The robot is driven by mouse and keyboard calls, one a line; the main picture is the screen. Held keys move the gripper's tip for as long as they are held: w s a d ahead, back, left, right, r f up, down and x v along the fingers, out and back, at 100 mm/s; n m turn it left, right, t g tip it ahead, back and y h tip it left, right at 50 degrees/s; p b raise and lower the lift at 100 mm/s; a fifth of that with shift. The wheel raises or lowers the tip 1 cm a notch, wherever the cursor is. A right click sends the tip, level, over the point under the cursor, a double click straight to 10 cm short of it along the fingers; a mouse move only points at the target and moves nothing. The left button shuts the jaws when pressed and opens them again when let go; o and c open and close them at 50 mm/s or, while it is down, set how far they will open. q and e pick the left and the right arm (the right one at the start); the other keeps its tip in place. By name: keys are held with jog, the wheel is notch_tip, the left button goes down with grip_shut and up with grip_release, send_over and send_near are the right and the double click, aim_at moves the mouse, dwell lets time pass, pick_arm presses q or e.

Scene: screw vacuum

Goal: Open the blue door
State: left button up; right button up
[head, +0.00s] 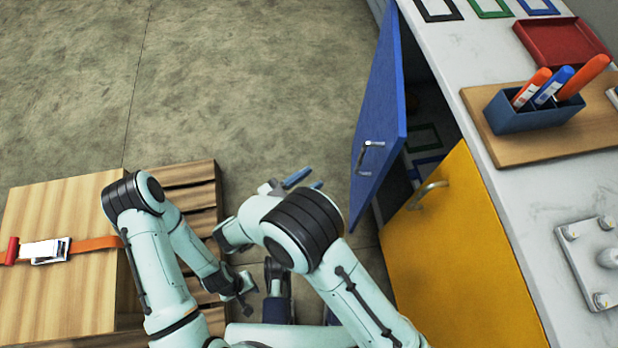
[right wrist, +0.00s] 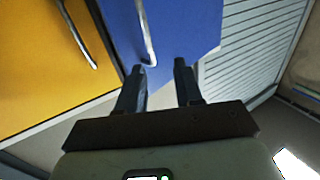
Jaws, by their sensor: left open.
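The blue door (head: 385,105) stands partly open on the cabinet at the right of the head view, with dark interior showing behind it. Its metal handle (head: 369,153) is on the outer face near the free edge. The door (right wrist: 190,25) and handle (right wrist: 147,35) also show in the right wrist view. My right gripper (head: 306,182) is open and empty, left of the handle and apart from it; its fingers (right wrist: 162,78) point toward the handle's end. My left gripper (head: 303,312) is open, low in the head view near my body, partly hidden by my right arm.
A yellow door (head: 450,260) with its own handle (head: 430,193) is beside the blue one, shut. The counter (head: 460,50) above holds a pen holder (head: 535,115) and a red tray (head: 560,42). A wooden crate (head: 60,200) on a pallet stands left. Floor (head: 240,80) beyond is clear.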

jog(key=shift+p, duration=0.4)
grip_shut()
jog(key=shift+r, duration=0.1)
